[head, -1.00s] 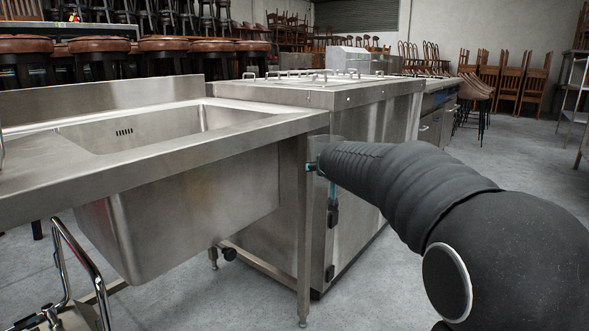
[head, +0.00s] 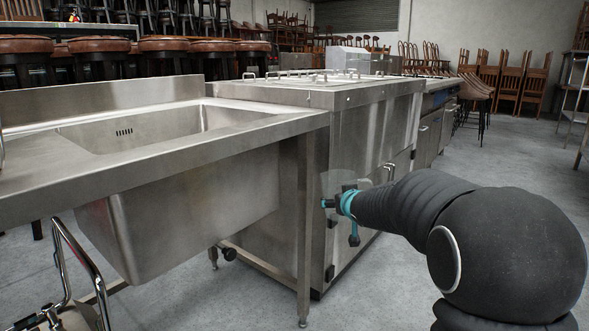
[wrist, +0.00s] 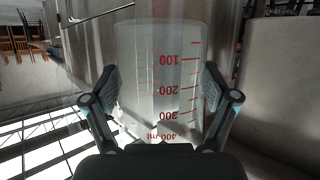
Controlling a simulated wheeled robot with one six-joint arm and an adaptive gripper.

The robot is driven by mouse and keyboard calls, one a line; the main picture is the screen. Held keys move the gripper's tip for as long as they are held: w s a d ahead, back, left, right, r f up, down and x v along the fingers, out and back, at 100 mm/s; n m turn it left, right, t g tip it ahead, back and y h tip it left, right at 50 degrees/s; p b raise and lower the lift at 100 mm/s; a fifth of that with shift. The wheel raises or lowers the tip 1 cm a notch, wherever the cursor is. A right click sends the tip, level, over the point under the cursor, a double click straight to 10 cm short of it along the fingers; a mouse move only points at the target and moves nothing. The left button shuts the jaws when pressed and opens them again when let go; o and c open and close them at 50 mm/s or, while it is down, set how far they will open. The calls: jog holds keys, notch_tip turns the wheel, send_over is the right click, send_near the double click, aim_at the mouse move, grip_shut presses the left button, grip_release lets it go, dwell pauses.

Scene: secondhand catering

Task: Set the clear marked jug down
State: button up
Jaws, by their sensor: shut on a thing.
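The clear marked jug (wrist: 145,60) fills the middle of the wrist view. It is see-through, with red measuring lines and numbers that read upside down there. My gripper (wrist: 161,85) has one finger on each side of the jug and is shut on it. In the head view the jug (head: 336,182) is a faint see-through shape at the end of my arm. My gripper there (head: 345,204) is partly hidden by my wrist. The jug is held in the air in front of the steel cabinet, to the right of the sink bench leg.
A steel sink bench (head: 160,160) with a deep basin stands at the left. A steel cabinet unit (head: 345,95) with handles on top stands behind the jug. Stacked chairs (head: 510,80) line the back right. The concrete floor (head: 490,160) at the right is clear.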

jog(key=s+d+f, duration=0.6)
jog(key=f, duration=0.4)
jog(key=s+d+f, duration=0.7)
jog(key=f, duration=0.2)
jog(key=a+f+m+h+p, duration=0.2)
jog(key=a+f+p, duration=0.3)
jog(key=a+f, duration=0.4)
jog(key=shift+n, duration=0.3)
jog(key=v, duration=0.2)
jog(key=a+v, duration=0.1)
jog(key=v, duration=0.2)
